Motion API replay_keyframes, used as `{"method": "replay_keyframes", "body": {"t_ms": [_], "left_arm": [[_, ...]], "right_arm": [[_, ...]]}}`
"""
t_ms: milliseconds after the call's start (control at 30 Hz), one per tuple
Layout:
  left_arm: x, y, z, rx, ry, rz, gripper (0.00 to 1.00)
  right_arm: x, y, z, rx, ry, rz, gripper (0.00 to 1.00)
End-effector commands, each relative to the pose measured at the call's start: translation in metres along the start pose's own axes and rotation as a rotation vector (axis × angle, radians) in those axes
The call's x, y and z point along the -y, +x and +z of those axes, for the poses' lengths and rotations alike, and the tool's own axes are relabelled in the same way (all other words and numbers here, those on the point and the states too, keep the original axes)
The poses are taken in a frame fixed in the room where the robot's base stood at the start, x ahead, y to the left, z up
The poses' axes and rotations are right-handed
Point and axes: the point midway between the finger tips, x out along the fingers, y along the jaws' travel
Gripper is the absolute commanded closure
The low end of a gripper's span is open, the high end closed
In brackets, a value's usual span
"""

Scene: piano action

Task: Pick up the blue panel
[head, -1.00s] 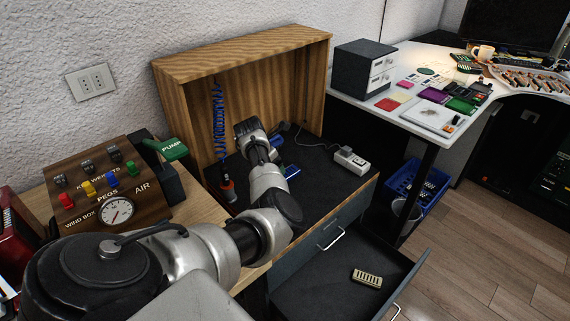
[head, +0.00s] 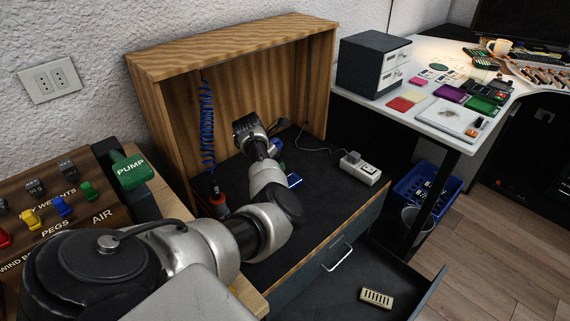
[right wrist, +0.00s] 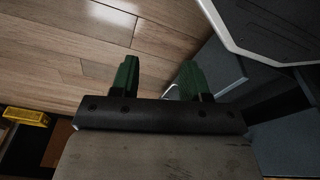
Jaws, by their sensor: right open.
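A small blue item with a pale face (head: 293,181) lies on the dark floor of the open wooden cabinet, partly behind my arm. I cannot tell for sure that it is the blue panel. More blue shows by my left wrist at the same cabinet floor, too small to make out. My left arm reaches into the cabinet, its wrist above the dark floor. Its fingers are hidden or too small to read. My right gripper (right wrist: 158,76) shows in the right wrist view with two green fingers apart, and nothing is between them.
The wooden cabinet (head: 230,62) has side walls and a top around my left arm. A white power strip (head: 360,168) lies inside at right. An open drawer (head: 335,290) below holds a beige part (head: 377,298). A blue crate (head: 424,188) stands under the white desk (head: 425,120).

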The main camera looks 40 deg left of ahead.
Motion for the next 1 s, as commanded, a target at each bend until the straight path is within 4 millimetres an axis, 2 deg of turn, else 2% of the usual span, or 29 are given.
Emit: {"method": "replay_keyframes", "body": {"t_ms": [33,100,300,467,800,1000], "left_arm": [[0.000,0.011,-0.004,0.000,0.000,0.000,0.11],[0.000,0.018,-0.008,0.000,0.000,0.000,0.11],[0.000,0.033,-0.014,0.000,0.000,0.000,0.11],[0.000,0.040,-0.015,0.000,0.000,0.000,0.11],[0.000,0.081,-0.015,-0.001,0.001,-0.001,0.11],[0.000,0.090,-0.014,0.000,-0.001,0.000,0.11]], "right_arm": [[-0.001,-0.003,-0.010,-0.013,0.002,0.001,0.54],[-0.002,-0.017,-0.024,-0.025,0.004,0.003,0.54],[-0.003,-0.058,-0.049,-0.049,0.009,0.006,0.54],[-0.004,-0.076,-0.057,-0.058,0.011,0.007,0.54],[-0.007,-0.131,-0.070,-0.090,0.016,0.013,0.54],[-0.007,-0.150,-0.071,-0.095,0.017,0.014,0.54]]}}
